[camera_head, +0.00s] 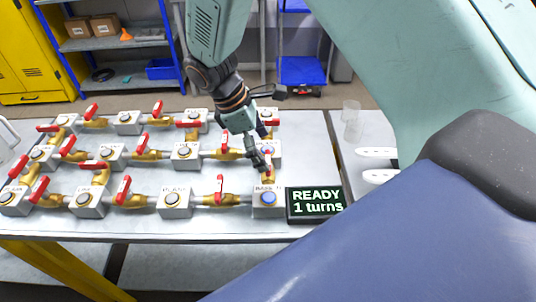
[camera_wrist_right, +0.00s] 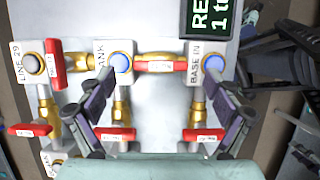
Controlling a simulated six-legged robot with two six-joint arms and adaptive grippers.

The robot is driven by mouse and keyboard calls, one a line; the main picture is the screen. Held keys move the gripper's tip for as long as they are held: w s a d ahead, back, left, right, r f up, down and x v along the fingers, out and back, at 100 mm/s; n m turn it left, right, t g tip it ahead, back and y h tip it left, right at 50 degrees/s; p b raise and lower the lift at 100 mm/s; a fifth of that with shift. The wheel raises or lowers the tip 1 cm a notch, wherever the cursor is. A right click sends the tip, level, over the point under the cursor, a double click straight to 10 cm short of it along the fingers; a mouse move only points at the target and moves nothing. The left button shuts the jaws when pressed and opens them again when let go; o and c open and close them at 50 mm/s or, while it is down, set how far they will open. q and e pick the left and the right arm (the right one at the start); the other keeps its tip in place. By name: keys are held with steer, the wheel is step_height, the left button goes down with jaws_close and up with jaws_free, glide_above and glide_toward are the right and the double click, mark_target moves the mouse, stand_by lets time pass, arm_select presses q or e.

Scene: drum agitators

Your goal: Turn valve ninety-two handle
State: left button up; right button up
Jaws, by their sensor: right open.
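Red-handled brass valves link grey boxes on the table; the handles' labels are too small to read, so I cannot tell which is ninety-two. My right gripper (camera_head: 260,163) hangs over the table's right column of boxes, open and empty. In the right wrist view its fingers (camera_wrist_right: 160,95) are spread wide. A red handle (camera_wrist_right: 160,67) between the boxes marked "ANK" (camera_wrist_right: 113,62) and "BASE IN" (camera_wrist_right: 208,65) lies between and slightly above the fingertips in that picture. Other red handles (camera_wrist_right: 115,134) and (camera_wrist_right: 203,134) show lower down. My left gripper is not in view.
A black display (camera_head: 316,204) reading "READY 1 turns" stands right of the front right box (camera_head: 268,200). Several more boxes and valves fill the table (camera_head: 120,228) to the left. Clear cups (camera_head: 352,115) stand on the right table. Blue shelves (camera_head: 115,70) are behind.

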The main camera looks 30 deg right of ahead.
mark_target(268, 162)
steer(key=shift+s+d+f, duration=0.1)
steer(key=shift+d+f, duration=0.1)
steer(key=shift+f, duration=0.5)
steer(key=shift+a+f, duration=0.15)
steer(key=shift+f, duration=0.45)
steer(key=shift+s+d, duration=0.2)
steer(key=shift+d, duration=0.1)
steer(key=shift+c, duration=0.9)
steer(key=shift+w+a, duration=0.15)
steer(key=shift+a, duration=0.05)
steer(key=c, duration=1)
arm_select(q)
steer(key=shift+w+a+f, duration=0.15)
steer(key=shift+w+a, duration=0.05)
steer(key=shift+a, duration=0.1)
